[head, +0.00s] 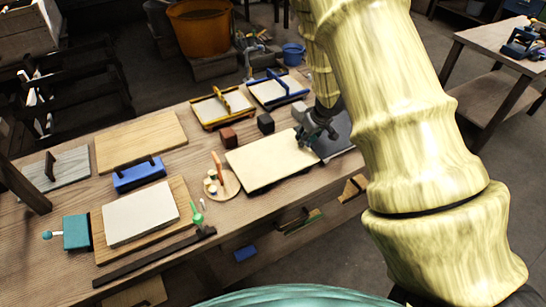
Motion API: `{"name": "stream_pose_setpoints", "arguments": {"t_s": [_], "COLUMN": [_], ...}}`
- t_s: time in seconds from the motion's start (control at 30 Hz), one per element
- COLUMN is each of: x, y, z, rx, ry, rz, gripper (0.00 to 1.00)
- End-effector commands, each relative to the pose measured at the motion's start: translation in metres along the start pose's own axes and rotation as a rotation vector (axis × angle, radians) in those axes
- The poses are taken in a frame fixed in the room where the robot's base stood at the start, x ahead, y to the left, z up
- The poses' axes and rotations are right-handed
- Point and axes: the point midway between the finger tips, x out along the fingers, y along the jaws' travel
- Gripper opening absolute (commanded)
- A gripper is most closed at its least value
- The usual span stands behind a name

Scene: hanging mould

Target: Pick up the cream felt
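A cream rectangular sheet (268,162), which looks like the cream felt, lies flat on a dark, thin base near the table's front edge. My gripper (306,140) is at its upper right corner, pointing down. The fingers are small and dark here, and I cannot tell whether they touch the sheet or how far apart they are. A second, whiter sheet or slab (140,214) lies on a wooden board (183,190) at the left.
Two framed moulds, yellow (207,126) and blue (257,84), stand behind the cream sheet. Dark red (228,138) and black (265,123) blocks sit between. A round stand with small tools (231,188) is left of it. A grey slab (340,128) lies right of my gripper.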

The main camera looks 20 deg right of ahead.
Motion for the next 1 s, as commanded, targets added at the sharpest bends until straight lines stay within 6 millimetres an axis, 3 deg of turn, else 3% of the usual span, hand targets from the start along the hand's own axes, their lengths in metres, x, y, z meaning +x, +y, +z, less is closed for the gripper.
{"name": "stream_pose_setpoints", "arguments": {"t_s": [0.3,0.5,1.0], "x": [0.0031,0.0029,-0.0025], "y": [-0.0001,-0.0001,-0.0001], "z": [-0.0001,-0.0001,-0.0027], "rx": [-0.001,-0.001,-0.002], "ry": [0.000,0.000,0.001], "rz": [0.000,0.000,0.000], "gripper": [0.32,0.00,0.00]}}
